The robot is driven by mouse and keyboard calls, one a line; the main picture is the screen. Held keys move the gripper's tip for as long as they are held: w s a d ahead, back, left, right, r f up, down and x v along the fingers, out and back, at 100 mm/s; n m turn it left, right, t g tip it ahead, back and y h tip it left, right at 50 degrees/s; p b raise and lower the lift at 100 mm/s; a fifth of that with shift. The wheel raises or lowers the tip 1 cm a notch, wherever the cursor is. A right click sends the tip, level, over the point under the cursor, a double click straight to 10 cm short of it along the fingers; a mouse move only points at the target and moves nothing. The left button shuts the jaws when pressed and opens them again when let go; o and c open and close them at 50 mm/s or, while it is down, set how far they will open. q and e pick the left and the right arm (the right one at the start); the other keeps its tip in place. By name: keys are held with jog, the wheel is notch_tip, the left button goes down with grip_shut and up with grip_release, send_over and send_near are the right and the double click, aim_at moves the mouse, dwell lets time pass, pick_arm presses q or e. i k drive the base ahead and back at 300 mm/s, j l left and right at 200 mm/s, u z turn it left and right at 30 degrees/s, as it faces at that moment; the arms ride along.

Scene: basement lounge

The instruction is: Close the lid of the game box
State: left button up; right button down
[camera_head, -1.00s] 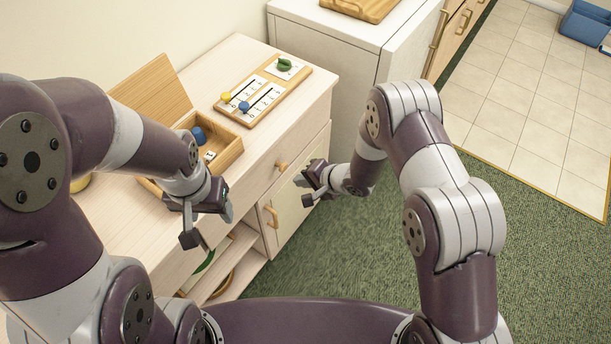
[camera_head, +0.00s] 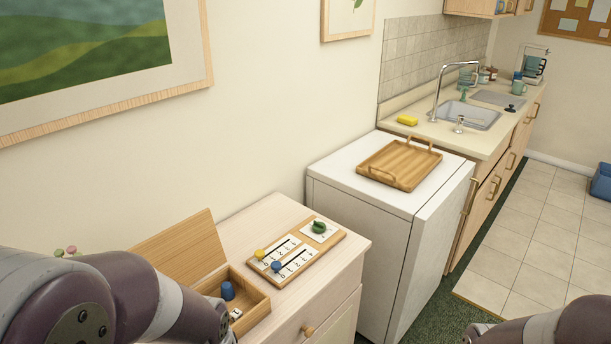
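The wooden game box (camera_head: 262,306) stands on the pale dresser at the lower left. Its lid (camera_head: 186,250) is open and tilted up at the back. A blue piece (camera_head: 228,290) and a small white piece (camera_head: 236,314) are inside the box. My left arm covers the box's left and front part. Both grippers are outside the picture; only parts of my arms show along the bottom edge.
A wooden board (camera_head: 338,236) with sliders and a green knob lies right of the box on the dresser (camera_head: 352,252). A white cabinet (camera_head: 392,210) with a wooden tray (camera_head: 398,162) stands beside it. A sink counter (camera_head: 465,140) lies beyond.

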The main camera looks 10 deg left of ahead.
aim_at(186, 251)
jog(key=u, duration=1.1)
